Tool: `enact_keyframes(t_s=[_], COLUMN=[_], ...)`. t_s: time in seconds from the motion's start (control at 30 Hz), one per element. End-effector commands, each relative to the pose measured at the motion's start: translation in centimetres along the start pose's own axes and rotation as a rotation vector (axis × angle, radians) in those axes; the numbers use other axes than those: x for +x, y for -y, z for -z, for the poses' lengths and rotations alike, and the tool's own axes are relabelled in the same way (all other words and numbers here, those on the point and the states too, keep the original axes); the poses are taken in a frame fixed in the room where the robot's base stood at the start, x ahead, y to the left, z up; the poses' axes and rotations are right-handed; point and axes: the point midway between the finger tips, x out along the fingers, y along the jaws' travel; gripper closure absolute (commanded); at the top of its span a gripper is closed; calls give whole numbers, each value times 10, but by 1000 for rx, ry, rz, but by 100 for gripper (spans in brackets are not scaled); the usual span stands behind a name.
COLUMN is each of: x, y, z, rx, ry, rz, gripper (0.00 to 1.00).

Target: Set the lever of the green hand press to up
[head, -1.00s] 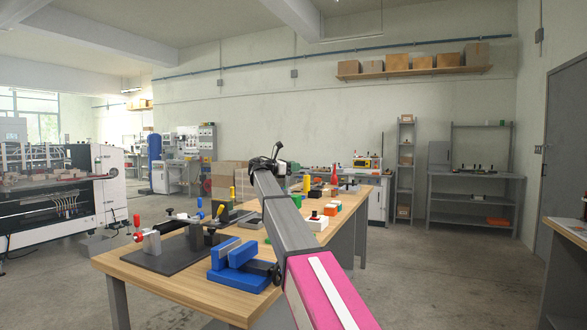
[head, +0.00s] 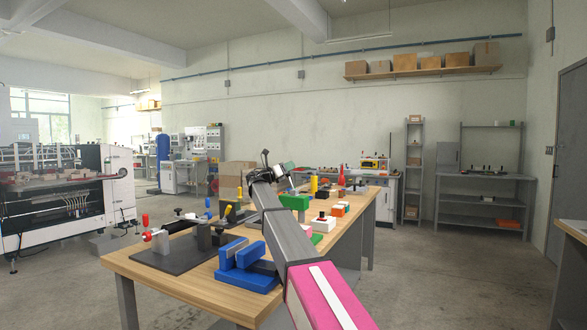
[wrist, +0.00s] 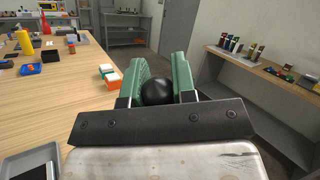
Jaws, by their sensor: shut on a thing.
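The green hand press (head: 295,202) stands on the wooden bench, partly hidden behind my arm in the head view. In the wrist view, my gripper (wrist: 158,72) has its two green fingers closed on a round black knob (wrist: 157,93), which sits between them. I take it for the end of the press lever. The lever's shaft and the press body are hidden in that view, so I cannot tell the lever's angle. In the head view my gripper (head: 287,167) is above the bench, just above the press.
The wooden bench (head: 140,268) carries a blue fixture (head: 245,270) and a dark plate with clamps (head: 180,250) on the left. Several small blocks and a red cone (head: 341,175) stand farther along. Open floor (head: 430,260) lies to the right.

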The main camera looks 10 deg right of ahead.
Motion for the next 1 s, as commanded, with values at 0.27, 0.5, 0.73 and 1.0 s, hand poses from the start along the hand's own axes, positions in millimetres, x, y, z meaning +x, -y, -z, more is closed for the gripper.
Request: enact_keyframes(t_s=[0.27, 0.5, 0.73, 1.0], x=[-9, -12, -13, -12], y=[-12, -16, -17, -17], z=[0, 0, 0, 0], rx=[-97, -129, -133, -131], ry=[70, 93, 94, 93], rz=[-8, -12, -15, -15], gripper=[100, 100, 100, 49])
